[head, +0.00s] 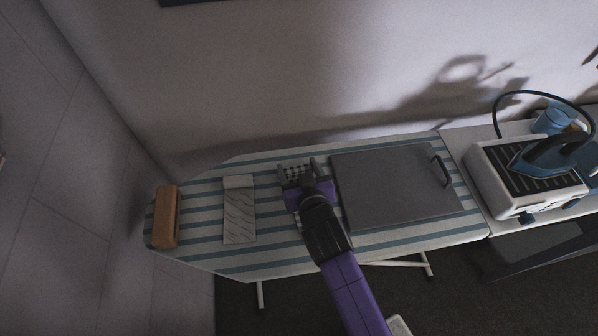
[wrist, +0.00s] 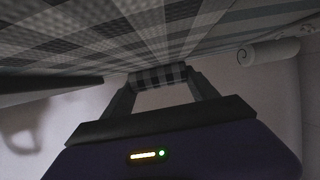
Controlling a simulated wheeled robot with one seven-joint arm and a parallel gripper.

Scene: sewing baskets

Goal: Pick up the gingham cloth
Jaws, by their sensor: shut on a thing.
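The black-and-white gingham cloth (head: 293,173) is on the striped ironing board, at the far edge between a patterned pale cloth and a grey board. My gripper (head: 298,170) is over it and hides much of it. In the wrist view, the gingham cloth (wrist: 158,76) appears as a checked roll between the two fingertips of my gripper (wrist: 160,82). The fingers are shut on it. I cannot tell whether it is clear of the board's surface.
The ironing board (head: 273,262) carries a wooden block (head: 166,217) at its left end, a patterned pale cloth (head: 239,212), and a grey flat board (head: 395,190) with a handle. A blue iron (head: 548,155) stands on a white base (head: 500,185) to the right.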

